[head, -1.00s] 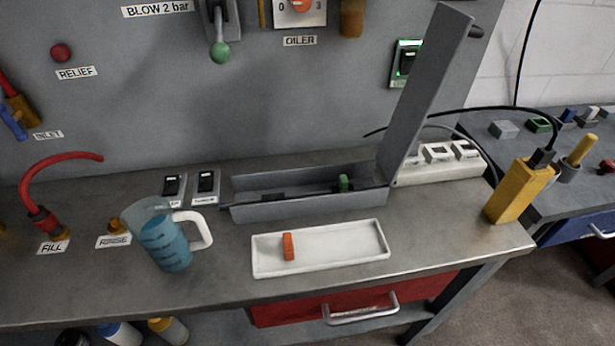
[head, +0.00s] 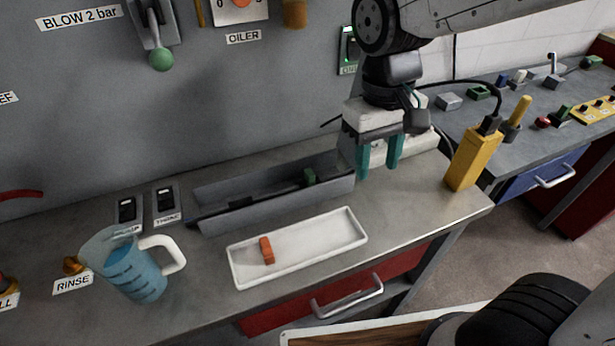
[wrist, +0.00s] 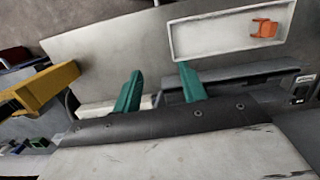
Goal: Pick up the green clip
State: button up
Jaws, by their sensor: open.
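The green clip (head: 309,177) sits inside the right part of a long grey open box (head: 225,208) on the bench in the head view. My gripper (head: 379,168) is open and empty, with teal fingers pointing down. It is to the right of the green clip and apart from it, near the box's right end. In the wrist view my gripper (wrist: 158,88) shows its two teal fingers spread with nothing between them. The green clip cannot be made out in the wrist view.
A white tray (head: 325,246) with an orange clip (head: 267,250) lies in front of the box. A jug of blue liquid (head: 138,275) stands at left. A yellow box (head: 466,158) stands upright at the bench's right end. The grey panel (head: 130,110) rises behind.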

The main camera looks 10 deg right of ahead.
send_over(310, 172)
jog(key=s+d, duration=0.2)
jog(key=s, duration=0.2)
jog(key=f, duration=0.3)
jog(key=shift+w+d+f+n, duration=0.1)
jog(key=shift+d+f+n, duration=0.1)
jog(key=shift+f+n, duration=0.15)
jog(key=w+a, duration=0.1)
jog(key=w+a+t, duration=0.1)
jog(key=w, duration=0.1)
jog(key=shift+w, duration=0.1)
jog(key=shift+w+a+f+m, duration=0.15)
jog(key=shift+f+m, duration=0.15)
jog(key=shift+m, duration=0.15)
jog(key=f, duration=0.7)
jog(key=shift+w+a, duration=0.1)
jog(key=shift+w, duration=0.1)
grip_shut()
